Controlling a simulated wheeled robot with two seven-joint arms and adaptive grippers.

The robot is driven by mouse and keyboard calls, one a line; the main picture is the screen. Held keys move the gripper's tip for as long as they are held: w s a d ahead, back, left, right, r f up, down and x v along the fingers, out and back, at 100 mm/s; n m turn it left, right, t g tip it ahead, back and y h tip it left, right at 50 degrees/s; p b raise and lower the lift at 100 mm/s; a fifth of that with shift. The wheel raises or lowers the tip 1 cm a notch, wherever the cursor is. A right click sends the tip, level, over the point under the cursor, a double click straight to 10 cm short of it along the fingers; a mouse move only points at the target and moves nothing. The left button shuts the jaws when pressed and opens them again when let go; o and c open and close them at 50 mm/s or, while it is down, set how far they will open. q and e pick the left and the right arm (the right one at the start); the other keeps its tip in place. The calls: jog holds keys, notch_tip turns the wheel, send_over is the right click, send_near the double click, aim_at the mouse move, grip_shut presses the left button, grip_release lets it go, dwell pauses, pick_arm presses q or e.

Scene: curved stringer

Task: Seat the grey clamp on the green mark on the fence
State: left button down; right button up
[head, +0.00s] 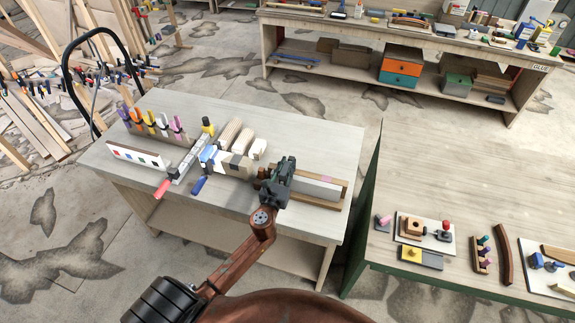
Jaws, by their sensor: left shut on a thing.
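A white fence strip (133,154) with small coloured squares, red, blue and green among them, stands at the left of the grey-topped table. The green mark (140,159) is very small in this view. My left gripper (272,180) is above the right half of the table, well to the right of this strip. It is shut on a small dark grey thing, seemingly the grey clamp, which its fingers mostly hide. My right gripper is not in view.
Several coloured clamps (150,122) stand in a row behind the strip. A long bar clamp (187,163) with a red handle, a blue-handled clamp (199,184) and wooden blocks (229,133) lie between. A wooden jig (316,187) is beside my gripper. The table's front left is clear.

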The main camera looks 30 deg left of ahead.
pick_arm(q)
jog(key=shift+f+b, duration=0.4)
jog(key=shift+f, duration=0.05)
dwell(0.3)
jog(key=c, duration=1.8)
grip_release()
jog(key=shift+c, duration=0.2)
jog(key=shift+o, duration=0.8)
jog(key=shift+f, duration=0.15)
jog(key=shift+s, duration=0.15)
